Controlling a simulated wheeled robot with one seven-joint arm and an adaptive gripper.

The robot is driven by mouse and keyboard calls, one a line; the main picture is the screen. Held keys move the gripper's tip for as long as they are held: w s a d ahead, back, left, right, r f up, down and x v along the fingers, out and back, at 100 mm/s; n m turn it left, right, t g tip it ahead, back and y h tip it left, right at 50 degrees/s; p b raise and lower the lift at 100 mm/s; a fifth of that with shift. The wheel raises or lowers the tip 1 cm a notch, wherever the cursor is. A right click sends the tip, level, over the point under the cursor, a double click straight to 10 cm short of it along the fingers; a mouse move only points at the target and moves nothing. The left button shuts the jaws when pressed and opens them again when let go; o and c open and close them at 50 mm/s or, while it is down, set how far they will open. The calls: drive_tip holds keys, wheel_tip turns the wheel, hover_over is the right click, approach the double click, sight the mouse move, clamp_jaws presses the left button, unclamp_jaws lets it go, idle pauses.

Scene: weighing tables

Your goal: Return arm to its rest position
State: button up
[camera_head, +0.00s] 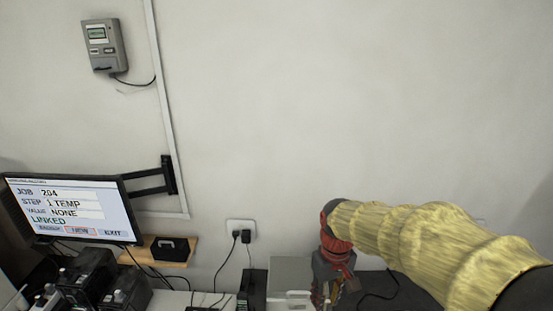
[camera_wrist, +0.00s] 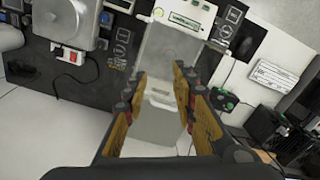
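My arm in its yellow sleeve (camera_head: 430,240) reaches in from the right in the head view. Its red and dark wrist (camera_head: 337,250) points down near the bottom edge. My gripper (camera_wrist: 160,75) shows in the wrist view with its two orange-and-black fingers apart. A pale, partly see-through box-like thing (camera_wrist: 172,48) lies beyond and between the fingers, with white parts under it. I see no clear contact between the fingers and it. In the head view the gripper's tips are cut off by the bottom edge.
A monitor (camera_head: 72,211) on a wall arm stands at the left, with black devices (camera_head: 92,275) below. A small black case (camera_head: 170,249) sits on a wooden shelf. Cables run from a wall socket (camera_head: 241,230). The wall above my arm is clear.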

drive_tip(key=s+d+f+m+t+b, duration=0.2)
drive_tip(key=s+d+f+t+b, duration=0.1)
drive_tip(key=s+b, duration=0.5)
drive_tip(key=s+d+f+m+t+b, duration=0.2)
drive_tip(key=s+d+f+b, duration=0.1)
drive_tip(key=s+b, duration=0.5)
drive_tip(key=shift+s+t+b, duration=0.3)
drive_tip(key=shift+s+t, duration=0.1)
drive_tip(key=shift+s, duration=0.25)
